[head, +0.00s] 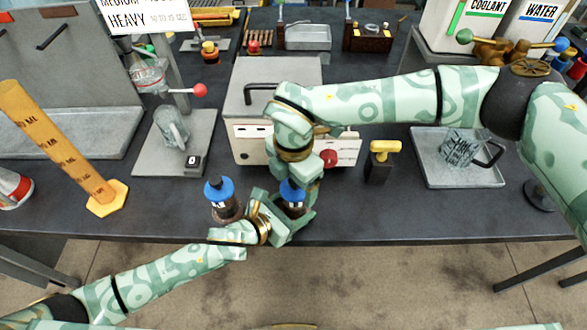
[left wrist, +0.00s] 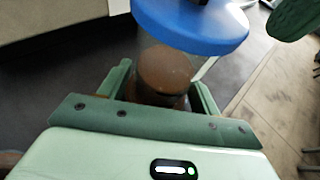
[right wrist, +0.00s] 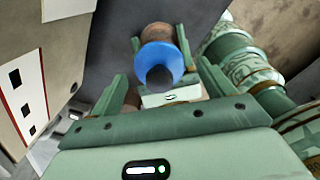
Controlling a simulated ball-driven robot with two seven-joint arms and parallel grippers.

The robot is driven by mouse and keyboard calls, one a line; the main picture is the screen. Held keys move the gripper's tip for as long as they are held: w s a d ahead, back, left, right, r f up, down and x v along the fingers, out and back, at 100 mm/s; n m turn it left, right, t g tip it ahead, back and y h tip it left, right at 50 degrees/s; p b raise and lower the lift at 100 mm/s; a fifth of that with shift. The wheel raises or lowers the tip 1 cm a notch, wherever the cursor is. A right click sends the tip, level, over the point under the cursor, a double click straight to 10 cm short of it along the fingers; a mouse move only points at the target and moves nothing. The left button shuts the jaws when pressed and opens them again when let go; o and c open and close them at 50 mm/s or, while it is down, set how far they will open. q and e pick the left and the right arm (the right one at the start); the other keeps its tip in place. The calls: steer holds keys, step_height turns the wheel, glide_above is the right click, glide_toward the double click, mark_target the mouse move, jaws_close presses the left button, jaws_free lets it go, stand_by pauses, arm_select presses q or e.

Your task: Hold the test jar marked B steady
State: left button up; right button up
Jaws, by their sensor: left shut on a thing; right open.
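Two dark brown jars with blue caps stand near the table's front edge. My left gripper (head: 280,212) is shut on the right-hand jar (head: 293,207), whose brown body (left wrist: 164,78) and blue cap (left wrist: 190,22) show in the left wrist view. The left-hand jar (head: 224,205) stands apart, left of the grippers. I cannot read a letter B surely on either label. My right gripper (head: 300,180) is open, over the held jar and close to its cap. In the right wrist view, a blue cap (right wrist: 160,60) shows between its fingers; whether they touch it is unclear.
A grey-white box machine (head: 250,110) stands behind the grippers. A glass jug (head: 462,148) sits on a metal tray (head: 430,172) at the right. A yellow-handled block (head: 380,165) stands between.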

arm_select(q)
steer(key=shift+s+a+f, duration=0.1)
steer(key=shift+s+f, duration=0.05)
steer(key=shift+f, duration=0.15)
arm_select(e)
steer(key=shift+f, duration=0.1)
steer(key=c, duration=1.2)
